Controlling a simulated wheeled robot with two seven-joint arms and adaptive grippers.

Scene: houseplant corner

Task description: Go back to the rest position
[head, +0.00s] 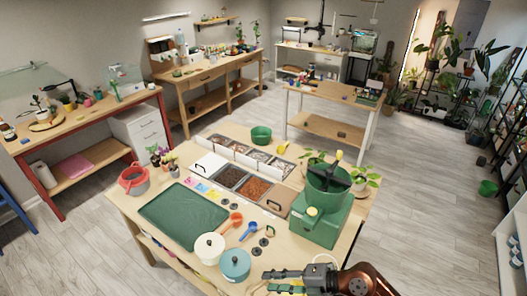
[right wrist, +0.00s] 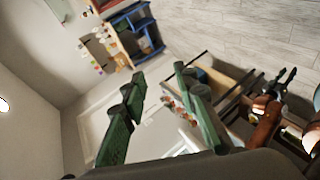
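My right gripper (head: 268,281) is at the bottom of the head view, at the near edge of the potting table (head: 150,225). Its green fingers are apart with nothing between them; they also show spread and empty in the right wrist view (right wrist: 159,82). It is close to the teal pot (head: 235,265) and apart from it as far as I can see. My left gripper is not in the head view. A copper-coloured arm part with dark forked tips (right wrist: 283,84) shows at the right of the right wrist view; it looks like my left arm, but its finger state is unclear.
The table holds a green tray (head: 183,216), a cream pot (head: 209,248), a green machine with a hopper (head: 320,228), an orange scoop (head: 231,222) and soil bins (head: 254,188). Side tables line the back and left. Floor at right (head: 425,200) is clear.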

